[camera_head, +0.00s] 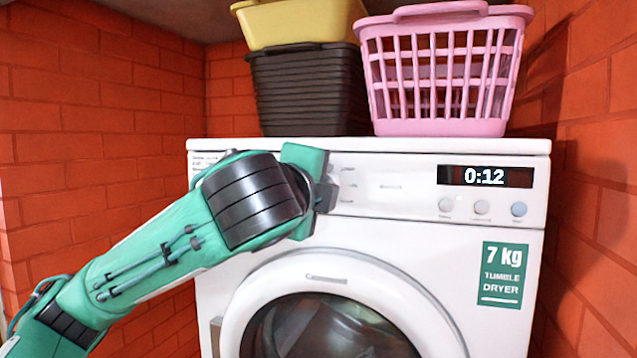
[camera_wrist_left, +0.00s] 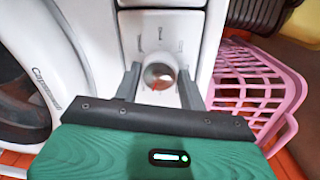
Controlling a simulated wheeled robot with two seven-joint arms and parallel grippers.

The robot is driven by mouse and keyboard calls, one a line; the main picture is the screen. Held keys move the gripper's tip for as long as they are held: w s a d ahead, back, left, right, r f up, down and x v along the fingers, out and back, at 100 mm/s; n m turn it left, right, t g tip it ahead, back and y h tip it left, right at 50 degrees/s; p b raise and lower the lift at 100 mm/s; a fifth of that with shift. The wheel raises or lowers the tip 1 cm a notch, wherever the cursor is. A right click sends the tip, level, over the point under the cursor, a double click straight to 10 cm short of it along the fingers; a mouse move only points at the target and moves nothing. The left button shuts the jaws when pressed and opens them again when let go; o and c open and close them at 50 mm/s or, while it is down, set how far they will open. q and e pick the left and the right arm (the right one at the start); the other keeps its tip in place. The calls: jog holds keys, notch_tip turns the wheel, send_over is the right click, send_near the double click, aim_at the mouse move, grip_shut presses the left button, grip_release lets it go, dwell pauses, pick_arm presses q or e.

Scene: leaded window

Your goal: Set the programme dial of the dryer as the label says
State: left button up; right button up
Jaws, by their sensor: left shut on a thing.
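The white tumble dryer (camera_head: 450,240) faces me, with its control panel along the top. The programme dial (camera_wrist_left: 160,72) is a round, shiny knob in the left wrist view, with small marks around it. My left gripper (camera_wrist_left: 159,86) has one finger on each side of the dial and is shut on it. In the head view, my left gripper (camera_head: 326,190) is at the panel's left half and hides the dial. Which mark the dial points to cannot be made out. Small printed text (camera_head: 205,165) at the panel's left end is partly covered and unreadable. My right gripper is not in view.
A lit display (camera_head: 485,177) reads 0:12, above three round buttons (camera_head: 481,208). A "7 kg tumble dryer" sticker (camera_head: 502,275) is below. A pink basket (camera_head: 445,75) and a dark basket (camera_head: 307,95) holding a yellow one (camera_head: 300,22) stand on top. Brick walls flank the dryer.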

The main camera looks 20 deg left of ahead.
pick_arm(q)
jog(key=m, duration=0.4)
jog(key=shift+f+p, duration=0.15)
jog(key=shift+p, duration=0.25)
dwell(0.4)
jog(key=o, duration=1)
jog(key=shift+d, duration=0.1)
jog(key=shift+c, duration=0.2)
jog(key=s+b, duration=0.5)
jog(key=s, duration=0.8)
jog(key=shift+s+r+b, duration=0.35)
jog(key=shift+s+r, duration=0.05)
